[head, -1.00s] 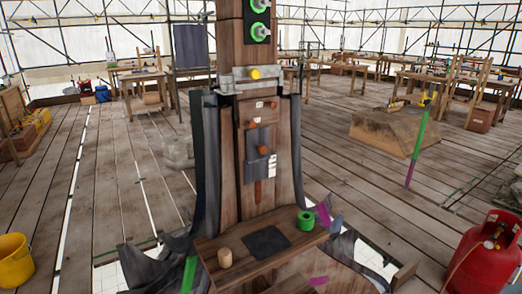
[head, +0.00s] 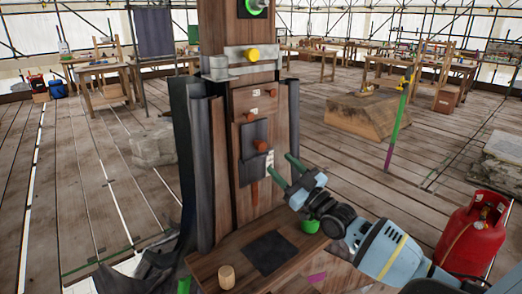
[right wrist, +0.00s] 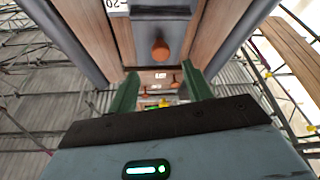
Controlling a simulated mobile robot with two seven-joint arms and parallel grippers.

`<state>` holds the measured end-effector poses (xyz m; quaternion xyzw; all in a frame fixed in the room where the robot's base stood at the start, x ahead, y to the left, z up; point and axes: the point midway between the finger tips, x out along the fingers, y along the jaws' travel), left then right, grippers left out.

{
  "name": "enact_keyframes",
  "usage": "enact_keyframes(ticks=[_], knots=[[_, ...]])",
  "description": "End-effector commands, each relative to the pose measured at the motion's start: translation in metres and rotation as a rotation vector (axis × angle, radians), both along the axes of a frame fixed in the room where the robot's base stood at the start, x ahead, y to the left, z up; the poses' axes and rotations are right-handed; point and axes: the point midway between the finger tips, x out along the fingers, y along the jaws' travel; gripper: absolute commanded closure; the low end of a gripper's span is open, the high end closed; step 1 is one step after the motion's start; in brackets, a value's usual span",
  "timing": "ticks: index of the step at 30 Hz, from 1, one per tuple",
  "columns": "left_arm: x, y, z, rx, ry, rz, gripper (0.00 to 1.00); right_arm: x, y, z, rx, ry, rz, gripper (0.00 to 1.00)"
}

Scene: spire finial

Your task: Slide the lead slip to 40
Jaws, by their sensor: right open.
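The lead slip (head: 251,136) is a dark grey plate on the front of the wooden spire post (head: 222,170). An orange-brown knob (head: 261,146) sticks out of it, and a white scale label (head: 270,158) is beside it. My right gripper (head: 279,165) is open, its two green fingers just below and right of the knob. In the right wrist view the slip (right wrist: 150,24) and its knob (right wrist: 160,48) appear beyond the fingers, apart from them. Part of a white label (right wrist: 116,6) shows a number there. My left gripper is not in view.
A wooden ledge (head: 215,260) at the post's foot holds a dark mat (head: 268,252), a wooden cylinder (head: 226,277) and a green roll (head: 310,225) partly behind my right arm. More knobs (head: 271,93) sit above the slip. A red gas bottle (head: 470,240) stands right.

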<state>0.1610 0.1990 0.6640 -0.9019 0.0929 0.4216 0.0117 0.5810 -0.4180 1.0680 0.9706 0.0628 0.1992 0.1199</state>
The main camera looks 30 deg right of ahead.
Motion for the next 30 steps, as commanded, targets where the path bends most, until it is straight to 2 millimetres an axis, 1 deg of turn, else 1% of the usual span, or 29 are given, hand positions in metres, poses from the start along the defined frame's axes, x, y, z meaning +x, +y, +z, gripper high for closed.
enact_keyframes(ticks=[4,7,15,21,25,30], knots=[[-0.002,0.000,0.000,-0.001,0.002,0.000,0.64,0.003,0.001,0.001,0.000,0.000,0.000,0.50],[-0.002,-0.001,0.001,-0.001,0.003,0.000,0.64,0.011,0.002,0.005,0.000,-0.001,0.000,0.50],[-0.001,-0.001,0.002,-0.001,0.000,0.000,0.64,0.041,0.008,0.017,-0.001,-0.001,0.000,0.50],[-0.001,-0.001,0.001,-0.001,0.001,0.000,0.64,0.060,0.012,0.024,0.000,0.001,0.001,0.50],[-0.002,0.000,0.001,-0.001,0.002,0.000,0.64,0.067,0.013,0.026,-0.001,0.002,0.000,0.50],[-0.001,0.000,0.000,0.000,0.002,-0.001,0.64,0.071,0.014,0.028,-0.001,0.002,0.001,0.50]])
